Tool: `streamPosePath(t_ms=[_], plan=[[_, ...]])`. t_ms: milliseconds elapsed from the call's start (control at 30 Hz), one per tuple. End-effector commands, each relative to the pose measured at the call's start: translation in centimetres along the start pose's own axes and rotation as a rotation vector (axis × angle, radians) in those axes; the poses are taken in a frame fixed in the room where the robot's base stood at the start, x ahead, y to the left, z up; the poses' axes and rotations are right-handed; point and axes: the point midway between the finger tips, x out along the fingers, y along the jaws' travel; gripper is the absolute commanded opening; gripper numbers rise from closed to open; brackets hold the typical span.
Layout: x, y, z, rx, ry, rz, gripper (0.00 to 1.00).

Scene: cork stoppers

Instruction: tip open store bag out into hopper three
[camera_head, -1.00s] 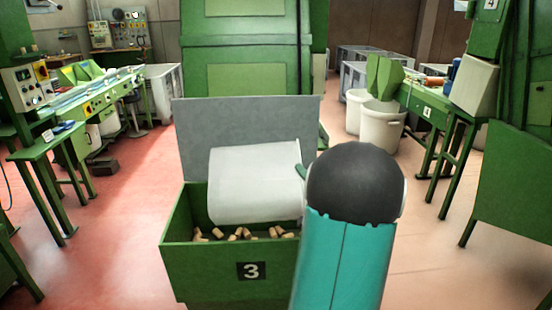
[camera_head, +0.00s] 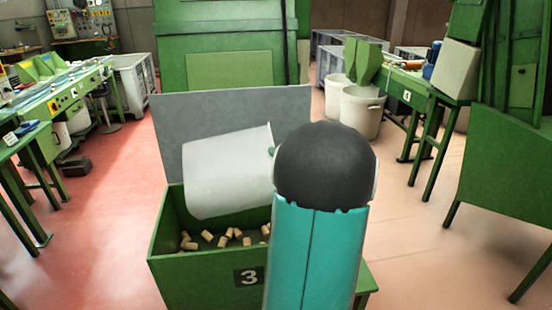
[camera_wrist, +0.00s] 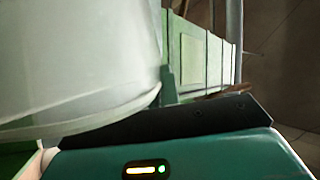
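The store bag (camera_head: 228,170) is a pale white, rounded container. It hangs on its side above hopper three (camera_head: 200,272), a green open bin marked 3 with a grey back panel (camera_head: 175,115). The bag's left end dips lower than its right end. Several cork stoppers (camera_head: 207,236) lie in the hopper below it. My gripper (camera_head: 271,153) is at the bag's right end, mostly hidden behind my teal arm; only a small green tip shows. It appears shut on the bag, which has no other visible support. In the wrist view the bag (camera_wrist: 75,60) fills the upper left. The bag's inside is not visible.
A large green machine (camera_head: 240,60) stands behind the hopper. White bins (camera_head: 360,112) and a green bench (camera_head: 410,88) are at the right. A workbench (camera_head: 60,95) lines the left. Red floor (camera_head: 110,210) is open left of the hopper.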

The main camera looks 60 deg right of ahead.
Motion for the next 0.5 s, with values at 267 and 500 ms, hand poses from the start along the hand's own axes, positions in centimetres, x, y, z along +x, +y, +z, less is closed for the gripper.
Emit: streamPosePath(t_ms=[267, 500], plan=[[2.2, -2.9, 0.9, -0.159, -0.110, 0.076, 0.00], [4.2, -5.2, 1.2, -0.279, -0.193, 0.138, 0.00]])
